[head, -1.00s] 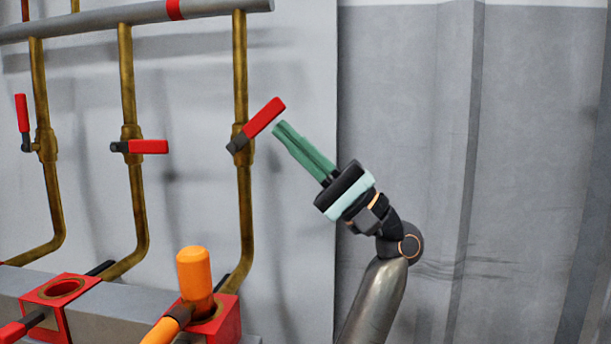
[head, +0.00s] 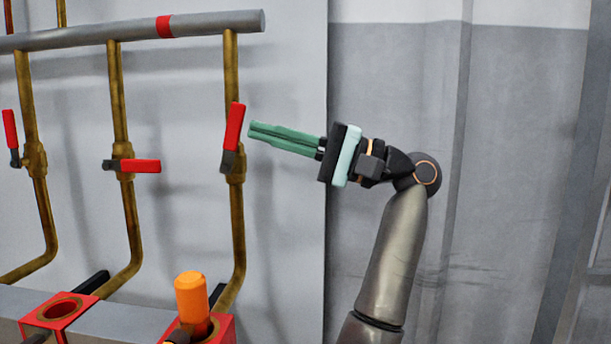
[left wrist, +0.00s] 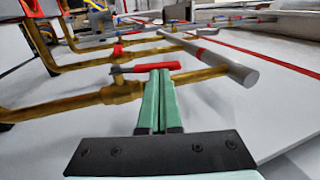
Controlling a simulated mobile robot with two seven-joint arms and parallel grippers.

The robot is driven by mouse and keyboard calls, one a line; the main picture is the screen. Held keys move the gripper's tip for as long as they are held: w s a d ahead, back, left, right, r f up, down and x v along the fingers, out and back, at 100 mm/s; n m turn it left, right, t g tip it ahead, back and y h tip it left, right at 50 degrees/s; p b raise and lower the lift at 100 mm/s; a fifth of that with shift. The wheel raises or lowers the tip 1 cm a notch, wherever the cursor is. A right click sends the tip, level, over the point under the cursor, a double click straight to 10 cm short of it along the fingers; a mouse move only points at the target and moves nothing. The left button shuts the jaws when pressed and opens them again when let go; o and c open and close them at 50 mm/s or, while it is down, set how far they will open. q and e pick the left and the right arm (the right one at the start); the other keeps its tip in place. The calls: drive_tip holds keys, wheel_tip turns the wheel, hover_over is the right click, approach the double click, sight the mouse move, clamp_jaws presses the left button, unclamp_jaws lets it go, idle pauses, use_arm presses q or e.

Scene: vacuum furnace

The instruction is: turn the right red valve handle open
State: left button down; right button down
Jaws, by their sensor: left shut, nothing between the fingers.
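The right red valve handle (head: 234,127) is on the rightmost brass pipe (head: 238,220). It stands nearly upright, almost in line with the pipe, its top leaning slightly right. My left gripper (head: 253,131) has green fingers, shut and empty, pointing left at the handle's right side. A narrow gap shows between them in the head view. In the left wrist view the fingertips (left wrist: 160,76) overlap the red handle (left wrist: 145,68), and I cannot tell if they touch. My right gripper is not in view.
A middle red handle (head: 140,166) lies level across its pipe. A left one (head: 10,129) stands upright. A grey pipe (head: 110,32) runs above. Below are red blocks (head: 60,311) and an orange cylinder (head: 192,295). Space right of the handle, before the grey wall, is free except for my arm.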

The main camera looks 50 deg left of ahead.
use_arm(q)
drive_tip(key=p+v, duration=0.2)
drive_tip(key=v, duration=0.9)
drive_tip(key=shift+w+d, duration=0.2)
drive_tip(key=shift+f, duration=0.15)
